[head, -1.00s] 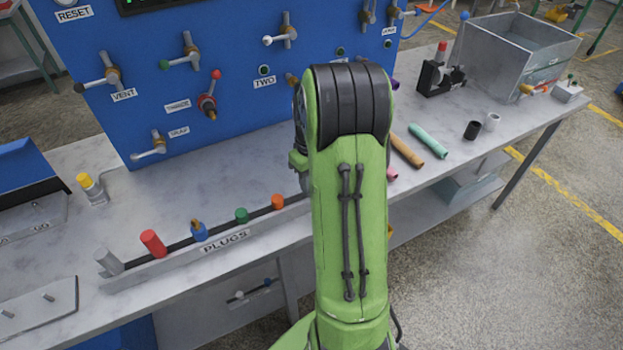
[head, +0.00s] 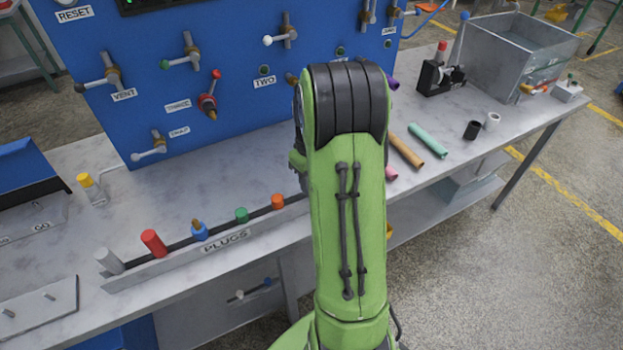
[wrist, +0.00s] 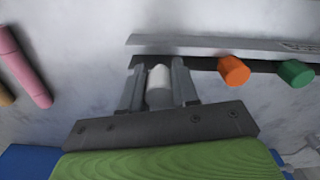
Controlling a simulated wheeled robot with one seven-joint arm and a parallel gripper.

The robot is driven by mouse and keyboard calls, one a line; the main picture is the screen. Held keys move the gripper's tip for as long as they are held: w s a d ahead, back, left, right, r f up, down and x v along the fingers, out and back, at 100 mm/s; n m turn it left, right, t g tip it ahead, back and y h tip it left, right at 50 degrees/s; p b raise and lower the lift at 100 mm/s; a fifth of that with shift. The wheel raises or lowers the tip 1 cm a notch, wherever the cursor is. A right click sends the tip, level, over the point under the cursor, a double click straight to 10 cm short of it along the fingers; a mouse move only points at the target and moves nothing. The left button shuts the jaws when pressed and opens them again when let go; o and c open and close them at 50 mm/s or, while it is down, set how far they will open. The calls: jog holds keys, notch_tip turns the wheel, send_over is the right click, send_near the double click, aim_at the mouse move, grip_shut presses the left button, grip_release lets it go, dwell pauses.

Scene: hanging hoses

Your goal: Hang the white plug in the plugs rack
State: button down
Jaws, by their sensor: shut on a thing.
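In the wrist view my gripper (wrist: 157,70) is shut on the white plug (wrist: 159,88), which stands between its two fingers. The fingertips and the plug are at the black strip of the plugs rack (wrist: 215,46), beside the orange plug (wrist: 233,70). I cannot tell whether the white plug sits in the rack or just in front of it. In the head view the rack (head: 150,272) runs along the bench's front edge, and its right end, my gripper and the white plug are hidden behind my green arm.
The rack also holds a green plug (head: 241,215), a blue plug (head: 199,231), a red plug (head: 154,243) and a pale grey plug (head: 109,261). A blue valve panel (head: 235,120) stands behind. Coloured tubes, such as the teal one (head: 428,141), lie to the right.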

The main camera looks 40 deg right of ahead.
jog(key=shift+f+b, duration=0.6)
jog(key=shift+f, duration=0.35)
jog(key=c, duration=0.8)
grip_release()
notch_tip(320, 180, up, 16)
jog(key=p, duration=0.4)
jog(key=shift+p, duration=0.4)
jog(key=shift+f, duration=0.1)
